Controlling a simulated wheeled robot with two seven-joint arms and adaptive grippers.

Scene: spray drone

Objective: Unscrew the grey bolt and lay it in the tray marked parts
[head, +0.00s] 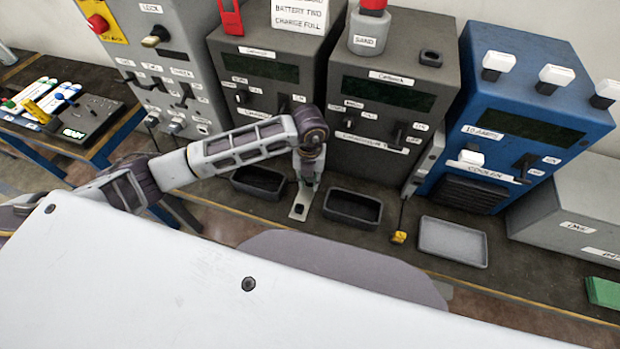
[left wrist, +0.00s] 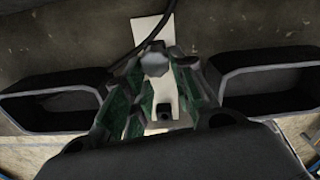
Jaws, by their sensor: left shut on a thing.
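The grey bolt (left wrist: 155,62) shows as a rounded grey head between the fingertips of my left gripper (left wrist: 155,68) in the left wrist view. The gripper is shut on it. In the head view my left gripper (head: 303,183) points down over a pale plate (head: 297,215), and the bolt cannot be made out there. The plate has a dark spot or hole near its front end. I cannot tell whether the bolt touches the plate. No "parts" marking is readable on any tray. My right gripper is not in view.
Dark trays stand left (head: 258,182) and right (head: 352,208) of the plate, close to the gripper. A lighter grey tray (head: 453,242) lies further right. A yellow-tagged cable (head: 399,237) lies between. Grey cabinets (head: 385,110) and a blue cooler unit (head: 510,125) stand behind.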

